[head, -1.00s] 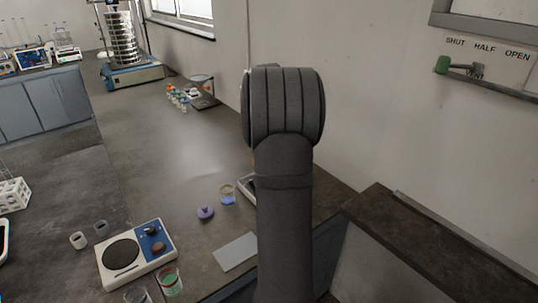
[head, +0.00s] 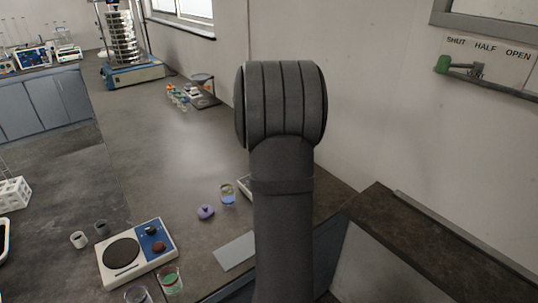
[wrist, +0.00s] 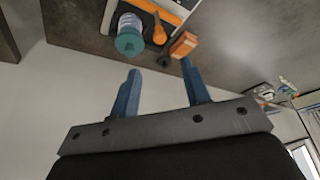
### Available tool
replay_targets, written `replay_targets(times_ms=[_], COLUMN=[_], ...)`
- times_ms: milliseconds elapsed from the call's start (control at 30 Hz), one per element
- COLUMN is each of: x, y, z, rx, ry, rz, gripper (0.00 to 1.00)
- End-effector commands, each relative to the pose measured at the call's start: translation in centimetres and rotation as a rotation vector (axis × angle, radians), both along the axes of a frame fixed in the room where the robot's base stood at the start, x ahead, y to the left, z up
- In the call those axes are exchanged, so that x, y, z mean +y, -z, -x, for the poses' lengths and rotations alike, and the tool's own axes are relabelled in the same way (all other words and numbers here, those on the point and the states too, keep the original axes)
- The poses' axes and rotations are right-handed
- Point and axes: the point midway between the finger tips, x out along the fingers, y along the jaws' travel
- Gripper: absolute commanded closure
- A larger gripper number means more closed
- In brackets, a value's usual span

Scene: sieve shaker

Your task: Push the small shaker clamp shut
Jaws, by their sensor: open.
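In the wrist view my gripper (wrist: 160,70) is open, its two blue fingers apart with nothing between them. Just beyond the fingertips is a pale-edged device (wrist: 177,16) with a teal-capped jar (wrist: 130,36), an orange lever-like part (wrist: 159,30) and an orange block (wrist: 183,45). The block is close to one fingertip; I cannot tell whether they touch. I cannot tell for certain which part is the small shaker clamp. In the head view my arm hides the gripper and most of a pale device (head: 244,187) beside it.
A tall sieve stack on a blue base (head: 133,74) stands at the far left of the bench. A white hotplate-like unit (head: 137,252), beakers (head: 170,280) and a purple lidded item (head: 206,212) stand nearer. The mid-bench (head: 180,150) is clear. A wall lever (head: 442,64) is at right.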

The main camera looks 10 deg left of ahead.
Motion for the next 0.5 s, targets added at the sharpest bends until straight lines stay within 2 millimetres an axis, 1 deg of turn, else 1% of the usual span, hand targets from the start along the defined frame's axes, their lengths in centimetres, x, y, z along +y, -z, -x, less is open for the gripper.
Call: replay_targets(times_ms=[33,200,400,500], x=[0.0,0.0,0.0,0.0], y=[1.3,4.7,7.9,8.9], z=[-0.4,-1.8,-3.3,-3.7], rx=[0.004,0.004,0.002,0.0], ry=[0.0,0.0,-0.001,-0.001], rz=[0.001,0.001,0.001,0.0], gripper=[0.57,0.57,0.57,0.57])
